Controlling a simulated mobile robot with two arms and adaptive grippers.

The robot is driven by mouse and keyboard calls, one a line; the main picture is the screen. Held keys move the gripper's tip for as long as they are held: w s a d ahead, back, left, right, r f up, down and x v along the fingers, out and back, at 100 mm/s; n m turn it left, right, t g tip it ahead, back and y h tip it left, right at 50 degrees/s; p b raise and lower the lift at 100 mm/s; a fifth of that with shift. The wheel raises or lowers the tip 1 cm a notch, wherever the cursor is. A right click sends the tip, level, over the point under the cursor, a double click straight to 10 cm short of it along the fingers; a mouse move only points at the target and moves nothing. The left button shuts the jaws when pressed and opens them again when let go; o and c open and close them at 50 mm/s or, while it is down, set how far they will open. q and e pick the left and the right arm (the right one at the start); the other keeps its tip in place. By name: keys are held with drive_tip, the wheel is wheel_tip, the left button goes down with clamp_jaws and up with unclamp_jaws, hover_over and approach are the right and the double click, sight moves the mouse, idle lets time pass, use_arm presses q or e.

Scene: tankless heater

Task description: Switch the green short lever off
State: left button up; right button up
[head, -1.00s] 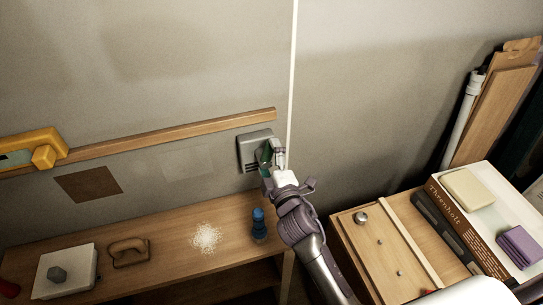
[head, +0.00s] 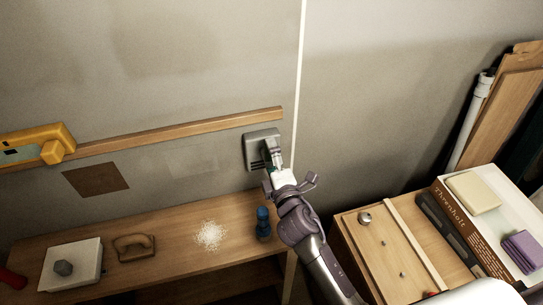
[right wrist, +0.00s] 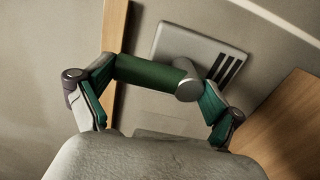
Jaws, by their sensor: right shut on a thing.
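The green short lever (right wrist: 150,73) is a green cylinder with a grey end knob. It stands out from a grey wall box (head: 257,148) with dark slots, which also shows behind the lever in the right wrist view (right wrist: 205,48). My right gripper (head: 272,156) is at the front of this box in the head view and hides most of the lever there. In the right wrist view, its two fingers (right wrist: 158,78) close on the lever from either end. My left gripper is not in view.
A wooden rail (head: 180,132) runs along the wall left of the box. Below is a wooden bench (head: 185,225) with a blue object (head: 263,222) and white grains (head: 210,236). A wooden cabinet (head: 385,250) with books stands at the right.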

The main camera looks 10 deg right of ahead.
drive_tip(key=shift+w+r, duration=0.1)
drive_tip(key=shift+r, duration=0.25)
drive_tip(key=o, duration=1.3)
drive_tip(key=shift+o, duration=0.2)
drive_tip(key=shift+f, duration=0.1)
drive_tip(key=s, duration=1.2)
drive_tip(key=shift+d, duration=0.2)
drive_tip(key=shift+f, duration=0.15)
